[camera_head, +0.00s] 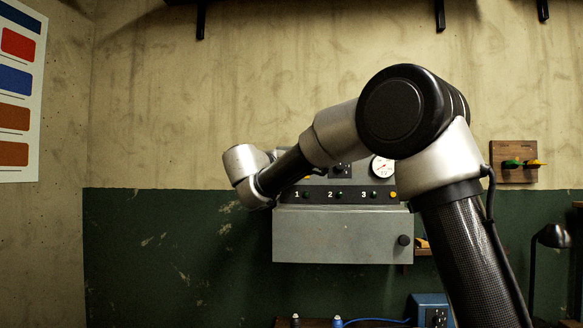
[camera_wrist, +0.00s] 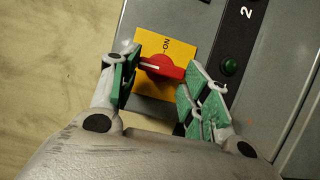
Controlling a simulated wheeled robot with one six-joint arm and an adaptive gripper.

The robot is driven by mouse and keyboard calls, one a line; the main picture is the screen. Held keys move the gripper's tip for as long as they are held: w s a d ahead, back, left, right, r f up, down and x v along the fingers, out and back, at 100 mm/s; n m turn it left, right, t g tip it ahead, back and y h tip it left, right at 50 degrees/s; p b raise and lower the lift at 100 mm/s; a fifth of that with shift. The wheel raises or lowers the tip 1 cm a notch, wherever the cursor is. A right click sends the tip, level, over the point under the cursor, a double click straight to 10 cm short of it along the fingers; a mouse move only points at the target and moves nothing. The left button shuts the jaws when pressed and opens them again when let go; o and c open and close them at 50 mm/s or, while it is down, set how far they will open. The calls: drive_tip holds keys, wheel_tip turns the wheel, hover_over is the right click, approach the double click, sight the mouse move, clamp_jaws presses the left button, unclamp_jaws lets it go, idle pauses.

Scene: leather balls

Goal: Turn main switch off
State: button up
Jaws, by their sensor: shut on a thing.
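The main switch is a red knob (camera_wrist: 162,67) on a yellow plate (camera_wrist: 180,50) with "ON" lettered on it, seen in the wrist view. The knob's bar lies roughly across the picture, with the lettering just above it. My gripper (camera_wrist: 160,70) has its green-padded fingers on either side of the knob, shut on it. Part of the plate is hidden by the fingers. In the head view, my arm covers the switch and the gripper, on the left side of the grey control box (camera_head: 340,235).
A dark strip with numbered green buttons (camera_head: 338,195) runs along the box. In the wrist view, a green button (camera_wrist: 229,67) by the "2" sits close to the right finger. A round gauge (camera_head: 382,166) is above. A blue device (camera_head: 430,308) stands below right.

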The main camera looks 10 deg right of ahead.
drive_tip(key=shift+f, duration=0.1)
drive_tip(key=o, duration=1)
drive_tip(key=v, duration=1.2)
